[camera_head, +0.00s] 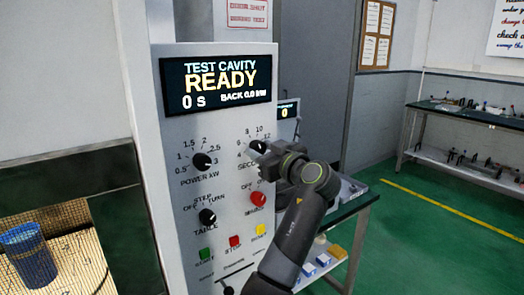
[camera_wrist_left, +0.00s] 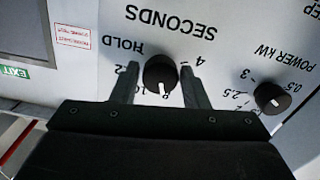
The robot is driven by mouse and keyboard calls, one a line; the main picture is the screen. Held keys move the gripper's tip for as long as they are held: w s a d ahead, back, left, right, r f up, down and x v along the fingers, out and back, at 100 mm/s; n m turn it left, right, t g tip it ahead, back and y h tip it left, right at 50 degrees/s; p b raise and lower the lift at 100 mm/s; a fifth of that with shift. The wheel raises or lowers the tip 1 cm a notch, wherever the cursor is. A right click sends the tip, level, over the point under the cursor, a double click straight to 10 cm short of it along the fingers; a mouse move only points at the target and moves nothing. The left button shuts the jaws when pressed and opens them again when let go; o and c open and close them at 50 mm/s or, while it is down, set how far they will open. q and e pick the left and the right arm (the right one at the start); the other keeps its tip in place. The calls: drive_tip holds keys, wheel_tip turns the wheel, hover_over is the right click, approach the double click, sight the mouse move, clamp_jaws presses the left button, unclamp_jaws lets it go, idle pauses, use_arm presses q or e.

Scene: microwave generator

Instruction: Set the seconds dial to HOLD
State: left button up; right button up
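The seconds dial (camera_head: 257,147) is a black round knob with a white mark on the light panel, partly hidden by my left gripper (camera_head: 268,160) in the head view. In the wrist view, which is upside down, the seconds dial (camera_wrist_left: 160,74) sits between the two fingers of my left gripper (camera_wrist_left: 160,88). A gap shows on the left side; whether the right finger touches cannot be told. The white mark points near 8. The HOLD label (camera_wrist_left: 123,45) is printed past 12. My right gripper is not in view.
The display (camera_head: 217,80) reads READY and 0 S. Nearby are the power dial (camera_head: 202,161), table dial (camera_head: 207,216), red knob (camera_head: 258,198) and coloured buttons (camera_head: 235,241). A bench (camera_head: 345,215) stands behind my arm.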

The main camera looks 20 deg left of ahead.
use_arm(q)
drive_tip(key=c, duration=0.6)
